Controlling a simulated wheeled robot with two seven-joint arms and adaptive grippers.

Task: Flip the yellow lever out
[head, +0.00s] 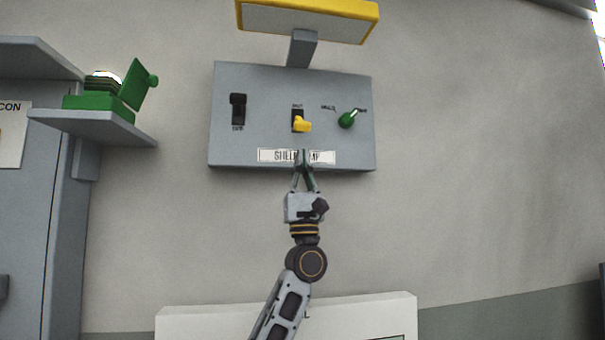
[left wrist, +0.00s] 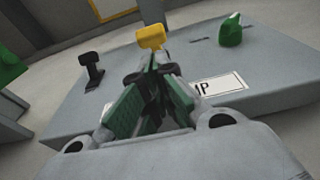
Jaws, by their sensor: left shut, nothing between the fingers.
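The yellow lever (head: 302,124) sits in a dark slot in the middle of a grey panel on the wall. In the left wrist view the yellow lever (left wrist: 150,37) stands up from the panel just beyond my fingertips. My left gripper (head: 303,153) is shut and empty, just below the lever in the head view, in front of the panel's label. In the left wrist view the closed fingers of my left gripper (left wrist: 152,70) point toward the lever; whether they touch it I cannot tell. My right gripper is not in view.
The grey panel (head: 260,85) also has a black switch (head: 238,108) on the left and a green lever (head: 347,119) on the right. A yellow-framed plate (head: 310,18) is above. A green open box (head: 105,100) sits on a shelf (head: 60,119) at left.

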